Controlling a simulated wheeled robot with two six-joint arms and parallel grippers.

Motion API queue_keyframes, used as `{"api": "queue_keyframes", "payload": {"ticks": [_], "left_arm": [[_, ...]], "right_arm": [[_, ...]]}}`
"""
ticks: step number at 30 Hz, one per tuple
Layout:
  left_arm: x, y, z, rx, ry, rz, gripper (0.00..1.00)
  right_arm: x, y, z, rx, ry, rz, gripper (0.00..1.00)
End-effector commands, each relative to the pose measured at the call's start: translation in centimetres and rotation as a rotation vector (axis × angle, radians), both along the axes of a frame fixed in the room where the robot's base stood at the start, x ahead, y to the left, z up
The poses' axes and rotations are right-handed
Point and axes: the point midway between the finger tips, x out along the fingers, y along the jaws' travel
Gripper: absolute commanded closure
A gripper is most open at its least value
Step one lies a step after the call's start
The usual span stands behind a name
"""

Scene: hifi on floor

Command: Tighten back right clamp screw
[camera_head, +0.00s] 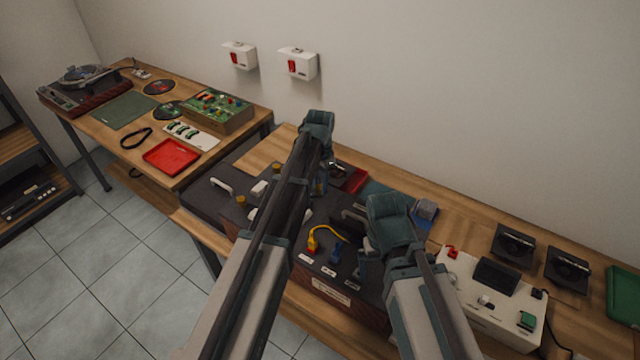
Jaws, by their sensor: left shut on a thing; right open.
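The dark hifi unit (205,203) lies on the wooden bench, with small yellow-topped parts (241,200) and white parts on its top. I cannot pick out the back right clamp screw; my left arm covers much of that area. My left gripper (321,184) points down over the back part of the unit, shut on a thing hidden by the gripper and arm. My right gripper (368,268) is open over the right part of the unit, right of a yellow cable (325,231) and a blue plug (338,250). I see nothing between its fingers.
A red tray (355,180) lies behind my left gripper. A white device (470,300) and black speaker-like boxes (512,246) stand to the right. On the left table are a green circuit board (218,108), another red tray (171,156) and a turntable (85,85). The wall closes off the back.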

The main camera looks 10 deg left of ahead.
Motion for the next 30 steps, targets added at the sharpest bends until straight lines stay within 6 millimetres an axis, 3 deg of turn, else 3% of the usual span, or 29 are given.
{"api": "queue_keyframes", "payload": {"ticks": [10, 25, 26, 30], "left_arm": [[-0.01, 0.01, 0.0, 0.0, 0.0, -0.108, 1.0], [-0.01, -0.01, 0.0, 0.0, 0.0, -0.124, 1.0], [-0.01, -0.01, 0.0, 0.0, 0.0, -0.123, 0.64], [0.0, 0.0, 0.0, 0.0, 0.0, -0.123, 0.39]], "right_arm": [[0.0, 0.0, 0.0, 0.0, 0.0, 0.0, 0.0], [0.0, 0.0, 0.0, 0.0, 0.0, 0.0, 0.0], [0.0, 0.0, 0.0, 0.0, 0.0, 0.0, 0.0], [0.0, 0.0, 0.0, 0.0, 0.0, 0.0, 0.0]]}}
